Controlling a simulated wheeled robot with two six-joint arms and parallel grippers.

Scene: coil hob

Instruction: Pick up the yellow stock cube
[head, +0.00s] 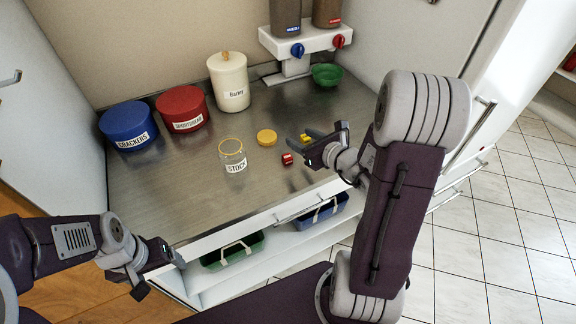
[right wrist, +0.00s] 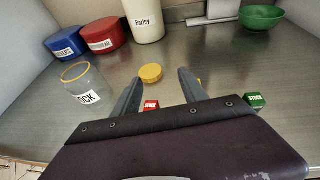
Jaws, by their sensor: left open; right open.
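The yellow stock cube (head: 305,138) is on the steel counter at my right gripper, partly hidden by it. In the right wrist view only a sliver of yellow (right wrist: 199,82) shows just outside the right-hand finger. My right gripper (head: 301,142) is open and low over the counter; its fingers also show in the right wrist view (right wrist: 160,88), with no object gripped. A red stock cube (head: 287,159) lies close by, and shows between the fingers in the right wrist view (right wrist: 151,105). My left gripper (head: 158,273) is open and empty, in front of the counter's edge.
A green stock cube (right wrist: 256,101) lies to the right. The glass STOCK jar (head: 233,157) stands open, with a yellow lid (head: 266,137) nearby. Blue (head: 128,127) and red (head: 182,109) tins, a Barley canister (head: 229,82) and a green bowl (head: 327,75) stand behind.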

